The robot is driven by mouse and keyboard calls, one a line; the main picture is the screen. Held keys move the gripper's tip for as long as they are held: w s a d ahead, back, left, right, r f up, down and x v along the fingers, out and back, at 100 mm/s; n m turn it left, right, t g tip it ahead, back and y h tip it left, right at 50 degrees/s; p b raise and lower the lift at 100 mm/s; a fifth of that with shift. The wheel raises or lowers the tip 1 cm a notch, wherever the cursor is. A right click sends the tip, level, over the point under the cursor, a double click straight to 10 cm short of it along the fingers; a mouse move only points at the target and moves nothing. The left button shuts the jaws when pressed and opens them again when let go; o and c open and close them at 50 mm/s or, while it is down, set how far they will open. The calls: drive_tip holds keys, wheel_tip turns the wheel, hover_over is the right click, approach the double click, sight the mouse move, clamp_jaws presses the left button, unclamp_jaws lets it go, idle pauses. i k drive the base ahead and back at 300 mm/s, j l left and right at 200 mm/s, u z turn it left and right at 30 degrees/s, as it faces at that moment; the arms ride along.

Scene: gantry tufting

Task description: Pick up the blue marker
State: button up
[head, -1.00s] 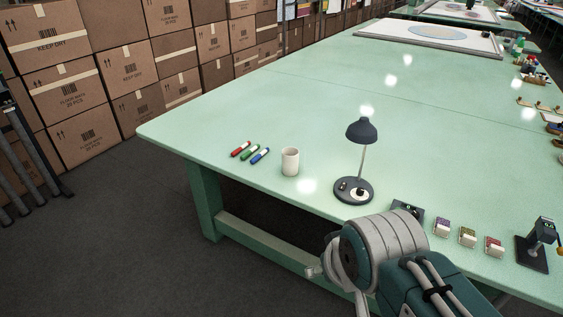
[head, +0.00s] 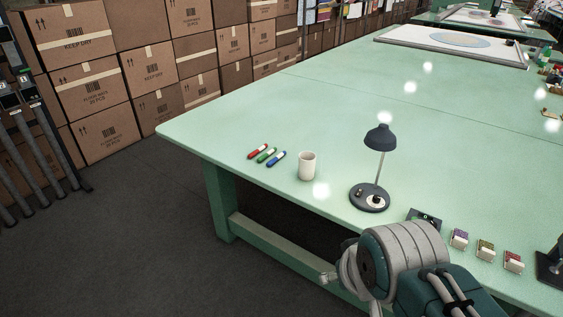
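The blue marker (head: 277,159) lies on the green table (head: 230,127) near its left front corner. A green marker (head: 266,155) and a red marker (head: 257,151) lie beside it to the left, roughly parallel. A white cup (head: 307,166) stands just right of the blue marker. My arm shows at the lower right, in front of the table's front edge and well apart from the markers. The fingers of my gripper cannot be made out in this view.
A dark desk lamp (head: 369,197) stands right of the cup. Small label-like blocks (head: 486,250) sit along the front edge at right. Stacked cardboard boxes (head: 150,62) line the back left. Dark floor (head: 130,230) is clear left of the table.

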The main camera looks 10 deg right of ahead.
sight(271, 163)
drive_tip(key=i+z, duration=0.1)
drive_tip(key=z, duration=0.3)
drive_tip(key=i+j+z, duration=0.1)
drive_tip(key=z, duration=0.3)
drive_tip(key=i+j+z, duration=0.15)
drive_tip(key=j, duration=0.15)
drive_tip(key=i+j+z, duration=0.1)
drive_tip(key=j, duration=0.25)
drive_tip(key=i+j+z, duration=0.15)
drive_tip(key=j, duration=0.25)
drive_tip(key=i+j+z, duration=0.15)
drive_tip(key=j, duration=0.2)
drive_tip(key=i+j+z, duration=0.15)
drive_tip(key=j, duration=0.25)
drive_tip(key=i+j, duration=0.1)
drive_tip(key=j, duration=0.35)
drive_tip(key=i+j, duration=0.15)
drive_tip(key=j, duration=0.25)
drive_tip(key=i+j, duration=0.1)
drive_tip(key=j, duration=0.35)
